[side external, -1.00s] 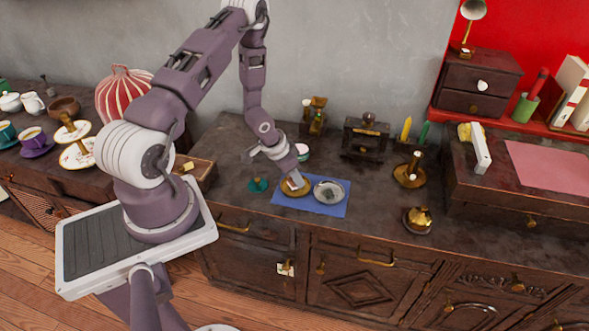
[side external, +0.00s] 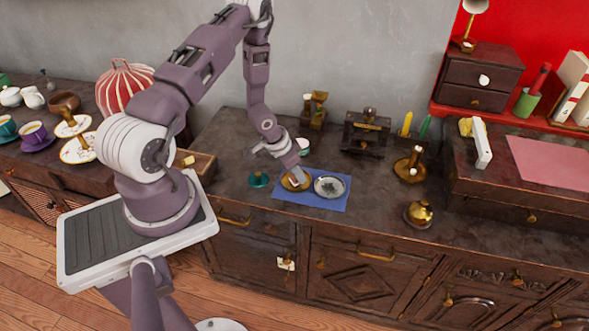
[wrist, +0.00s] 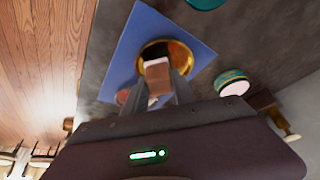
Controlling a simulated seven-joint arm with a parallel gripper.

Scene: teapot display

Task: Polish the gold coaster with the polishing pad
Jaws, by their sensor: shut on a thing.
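The gold coaster (side external: 285,186) lies on a blue mat (side external: 314,205) on the dark cabinet top. It also shows in the wrist view (wrist: 183,54), a round dish with a shiny rim. My gripper (side external: 294,177) reaches down over the coaster. In the wrist view my gripper (wrist: 157,84) is shut on the polishing pad (wrist: 157,71), a small brownish block with a dark end. The pad overlaps the coaster's middle; I cannot tell whether it presses on the surface. My fingers hide part of the coaster.
A silver dish (side external: 330,187) lies on the mat right of the coaster. A brass candle holder (side external: 409,168) and gold bell-like piece (side external: 419,213) stand to the right.

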